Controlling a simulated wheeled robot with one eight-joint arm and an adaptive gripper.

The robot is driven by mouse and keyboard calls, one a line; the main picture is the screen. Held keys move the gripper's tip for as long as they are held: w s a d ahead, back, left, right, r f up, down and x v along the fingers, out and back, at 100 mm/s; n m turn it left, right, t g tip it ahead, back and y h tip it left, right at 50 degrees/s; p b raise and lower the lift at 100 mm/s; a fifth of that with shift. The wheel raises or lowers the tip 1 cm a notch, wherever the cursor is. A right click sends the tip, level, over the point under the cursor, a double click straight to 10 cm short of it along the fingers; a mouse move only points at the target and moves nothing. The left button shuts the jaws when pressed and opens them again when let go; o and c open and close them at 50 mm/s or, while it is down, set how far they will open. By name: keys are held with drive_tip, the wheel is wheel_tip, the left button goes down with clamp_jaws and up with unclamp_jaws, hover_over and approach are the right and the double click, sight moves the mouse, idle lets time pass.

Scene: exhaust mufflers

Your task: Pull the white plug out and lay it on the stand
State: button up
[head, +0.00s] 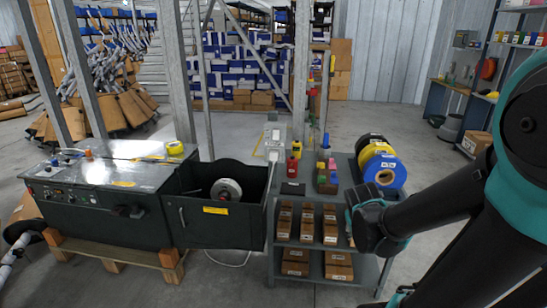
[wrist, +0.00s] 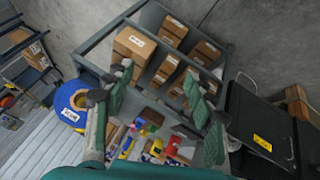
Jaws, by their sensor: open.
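In the head view a small white plug (head: 273,155) sits at the lower part of a light grey socket box (head: 274,133), with a pale cable hanging below it. The grey shelf stand (head: 293,188) is just right of it, with small goods on its top. In the wrist view my gripper (wrist: 158,75) is open and empty, its two green-padded fingers spread apart. The stand's shelves with boxes show beyond and between the fingers. I cannot make out the plug in the wrist view. In the head view my arm comes in from the right, in front of the stand's right side.
Colored tape rolls (head: 381,169) stand at the right of the stand top, and small bottles and blocks (head: 326,170) at its middle. Brown boxes (head: 307,226) fill the lower shelves. A black open bin (head: 215,228) and a dark machine (head: 105,205) stand to the left.

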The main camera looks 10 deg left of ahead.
drive_tip(key=w+a+r+n+t+h, duration=0.2)
drive_tip(key=w+a+r+n+t, duration=0.1)
drive_tip(key=w, duration=0.8)
drive_tip(key=n+t+y, duration=0.4)
drive_tip(key=n+t, duration=0.5)
drive_tip(key=n, duration=0.3)
approach(273, 157)
drive_tip(key=shift+w+f, duration=0.1)
drive_tip(key=shift+w, duration=0.2)
drive_tip(key=shift+w, duration=0.15)
drive_tip(key=shift+w+d, duration=0.15)
drive_tip(key=shift+w, duration=2)
drive_tip(key=shift+w+d, duration=0.1)
drive_tip(key=shift+w, duration=2.1)
drive_tip(key=shift+c, duration=0.6)
